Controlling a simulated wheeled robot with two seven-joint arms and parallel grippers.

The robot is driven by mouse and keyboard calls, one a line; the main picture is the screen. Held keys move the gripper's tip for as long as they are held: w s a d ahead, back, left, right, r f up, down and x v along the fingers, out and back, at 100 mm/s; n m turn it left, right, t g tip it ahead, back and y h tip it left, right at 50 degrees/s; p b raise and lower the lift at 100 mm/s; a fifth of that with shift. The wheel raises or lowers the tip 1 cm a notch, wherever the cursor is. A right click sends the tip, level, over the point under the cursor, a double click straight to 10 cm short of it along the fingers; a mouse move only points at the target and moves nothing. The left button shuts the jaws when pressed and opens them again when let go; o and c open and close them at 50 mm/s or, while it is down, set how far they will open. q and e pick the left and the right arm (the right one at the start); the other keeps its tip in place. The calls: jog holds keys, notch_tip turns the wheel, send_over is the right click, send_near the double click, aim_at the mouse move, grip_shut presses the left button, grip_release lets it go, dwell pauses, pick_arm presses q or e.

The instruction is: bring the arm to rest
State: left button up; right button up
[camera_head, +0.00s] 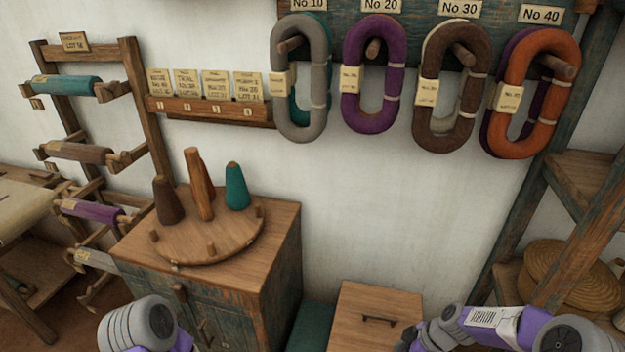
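My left arm (140,328) shows at the bottom left, in front of the cabinet, as grey ribbed and purple links. My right arm (490,325) shows at the bottom right, also grey and purple. Both arms run out of the bottom of the picture. Neither gripper is in the picture, so their fingers and anything in them are hidden.
A cabinet (283,265) carries a round peg board (185,245) with brown and teal cones. Yarn hanks, one of them orange (512,140), hang from wall pegs. A bobbin rack (145,110) stands left, shelves (590,180) right. A drawer box (350,305) sits low between the arms.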

jog(key=s+a+f+m+b, duration=0.2)
jog(key=s+a+f+m, duration=0.4)
jog(key=s+f+m, duration=0.1)
jog(key=s+a+f+m+h+b, duration=0.1)
jog(key=s+a+f+m+b, duration=0.1)
jog(key=s+a+f+m, duration=0.4)
jog(key=s+f+m, duration=0.1)
jog(key=s+f, duration=0.3)
jog(key=f, duration=0.2)
jog(key=shift+a+g+h+b, duration=0.3)
jog(key=shift+a+b, duration=0.05)
dwell(0.3)
